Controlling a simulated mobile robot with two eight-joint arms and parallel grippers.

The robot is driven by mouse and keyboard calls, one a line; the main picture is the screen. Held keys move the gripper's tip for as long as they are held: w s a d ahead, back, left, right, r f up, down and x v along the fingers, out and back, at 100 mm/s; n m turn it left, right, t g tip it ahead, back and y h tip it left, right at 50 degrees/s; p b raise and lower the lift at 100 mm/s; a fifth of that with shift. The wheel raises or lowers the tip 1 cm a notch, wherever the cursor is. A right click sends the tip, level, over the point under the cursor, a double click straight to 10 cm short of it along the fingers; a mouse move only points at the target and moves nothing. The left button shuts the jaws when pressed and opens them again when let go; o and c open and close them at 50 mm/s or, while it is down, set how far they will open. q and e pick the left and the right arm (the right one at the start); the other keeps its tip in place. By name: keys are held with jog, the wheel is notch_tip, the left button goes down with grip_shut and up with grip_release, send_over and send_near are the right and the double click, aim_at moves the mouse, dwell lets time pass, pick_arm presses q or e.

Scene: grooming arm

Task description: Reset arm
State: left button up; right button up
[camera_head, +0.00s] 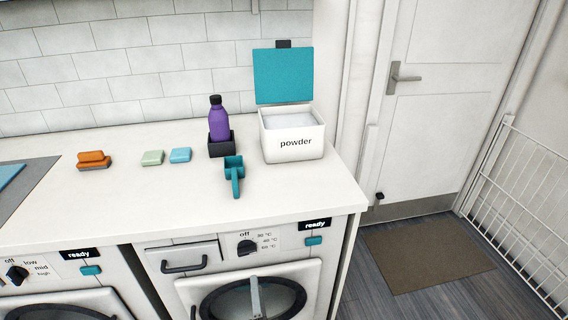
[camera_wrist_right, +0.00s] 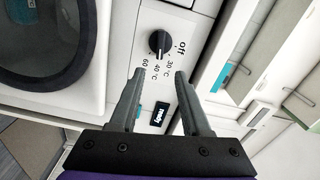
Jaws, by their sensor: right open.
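My right gripper (camera_head: 224,293) shows at the bottom edge of the head view, in front of the right washing machine's door. In the right wrist view, the right gripper (camera_wrist_right: 156,75) has its two grey fingers spread apart with nothing between them. Beyond the fingertips is the machine's dark dial (camera_wrist_right: 159,42), with the "ready" label (camera_wrist_right: 160,114) seen between the fingers. The fingers look apart from the panel, though the exact gap is hard to tell. My left gripper is in neither view.
The right washing machine (camera_head: 165,242) stands under a white counter (camera_head: 130,200). On the counter are an open powder box (camera_head: 292,152), a teal scoop (camera_head: 235,178), a purple bottle (camera_head: 219,122) in a black holder, soaps and an orange brush (camera_head: 93,160). A doormat (camera_head: 428,252) lies right.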

jog(key=s+d+r+n+g+y, duration=0.1)
jog(key=s+d+n+g, duration=0.1)
jog(key=d+n+g, duration=0.5)
jog(key=s+d+f+n+g+h, duration=0.3)
jog(key=s+d, duration=0.6)
jog(key=d, duration=0.2)
jog(key=s+d+f+n+g+h, duration=0.3)
jog(key=s+d, duration=0.5)
jog(key=d, duration=0.2)
pick_arm(q)
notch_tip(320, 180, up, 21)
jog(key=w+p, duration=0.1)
jog(key=p, duration=1.7)
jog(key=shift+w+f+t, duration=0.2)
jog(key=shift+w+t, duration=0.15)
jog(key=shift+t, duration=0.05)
pick_arm(e)
notch_tip(320, 180, up, 21)
jog(key=w+t, duration=0.1)
jog(key=w, duration=0.1)
jog(key=shift+w, duration=0.15)
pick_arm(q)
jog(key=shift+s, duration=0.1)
